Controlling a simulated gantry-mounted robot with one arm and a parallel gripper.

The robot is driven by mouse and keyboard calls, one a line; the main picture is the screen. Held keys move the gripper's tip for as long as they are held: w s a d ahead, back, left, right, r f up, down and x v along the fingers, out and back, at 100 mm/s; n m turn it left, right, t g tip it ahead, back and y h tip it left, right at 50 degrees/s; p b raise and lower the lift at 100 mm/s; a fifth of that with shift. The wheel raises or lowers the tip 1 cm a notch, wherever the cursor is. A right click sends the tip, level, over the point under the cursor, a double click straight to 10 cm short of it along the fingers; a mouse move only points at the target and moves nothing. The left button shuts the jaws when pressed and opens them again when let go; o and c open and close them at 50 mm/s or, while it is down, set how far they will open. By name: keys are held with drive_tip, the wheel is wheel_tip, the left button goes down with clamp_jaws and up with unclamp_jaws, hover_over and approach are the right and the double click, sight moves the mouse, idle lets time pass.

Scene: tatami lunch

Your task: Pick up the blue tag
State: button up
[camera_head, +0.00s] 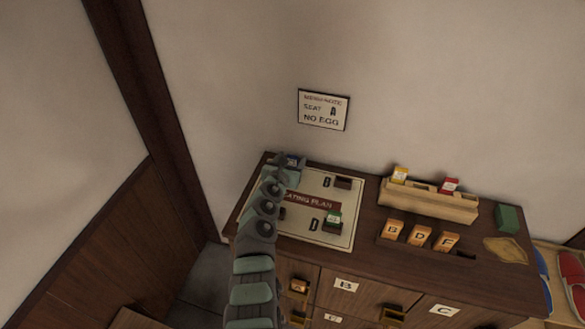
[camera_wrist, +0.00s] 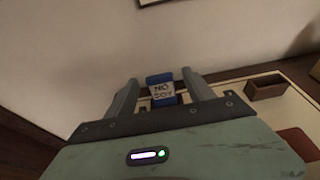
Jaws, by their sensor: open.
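The blue tag (camera_wrist: 161,79) has a white label reading "NO SOY". In the wrist view it stands upright between the two fingers of my gripper (camera_wrist: 160,84). The fingers are open, with a gap visible on each side of the tag. In the head view the blue tag (camera_head: 292,160) shows at the back left of the seating plan board (camera_head: 345,206), partly hidden by my gripper (camera_head: 284,164). The tag's lower end is hidden behind the gripper body in the wrist view.
To the right are a wooden rack (camera_head: 430,202) with yellow and red tags, orange lettered tags (camera_head: 419,237) and a green block (camera_head: 508,218). The wall rises close behind.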

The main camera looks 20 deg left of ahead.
drive_tip(key=shift+w+f+b, duration=0.45)
drive_tip(key=shift+w+b, duration=0.1)
drive_tip(key=shift+w, duration=0.15)
drive_tip(key=shift+w+r, duration=0.15)
drive_tip(key=shift+w, duration=0.05)
drive_tip(key=shift+c, duration=0.3)
clamp_jaws()
